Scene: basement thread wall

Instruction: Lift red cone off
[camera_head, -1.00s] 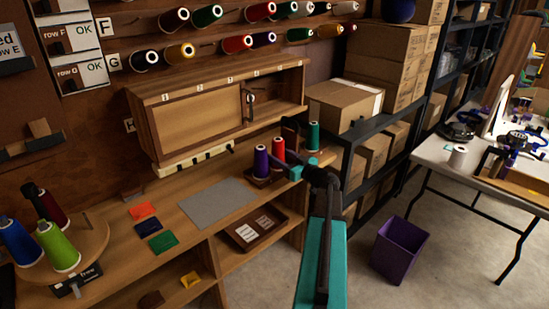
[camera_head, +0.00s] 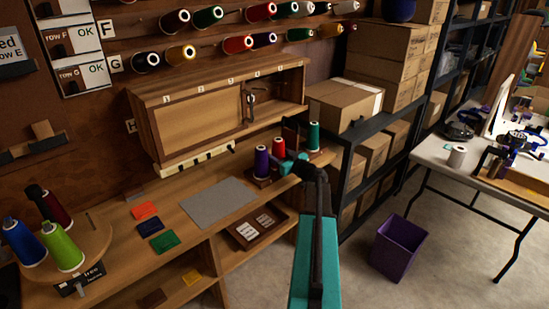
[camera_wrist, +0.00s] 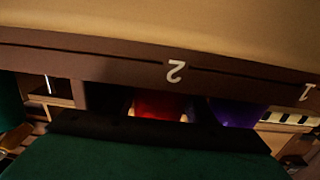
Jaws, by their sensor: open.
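The red cone (camera_head: 279,147) stands upright between the purple cone (camera_head: 261,160) and the green cone (camera_head: 314,134) at the right end of the wooden bench. My gripper (camera_head: 283,166) is open, in front of the red cone, and hides its lower part. I cannot tell whether it touches the cone. In the wrist view a patch of the red cone (camera_wrist: 160,104) and of the purple cone (camera_wrist: 235,111) show below a brown numbered edge (camera_wrist: 120,66). The fingertips are not clear there.
The wooden cabinet (camera_head: 195,122) hangs just behind and left of the cones. A black shelf (camera_head: 352,135) with cardboard boxes (camera_head: 343,103) is close on the right. A grey mat (camera_head: 215,202) lies left on the bench; a brown tray (camera_head: 241,240) is below.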

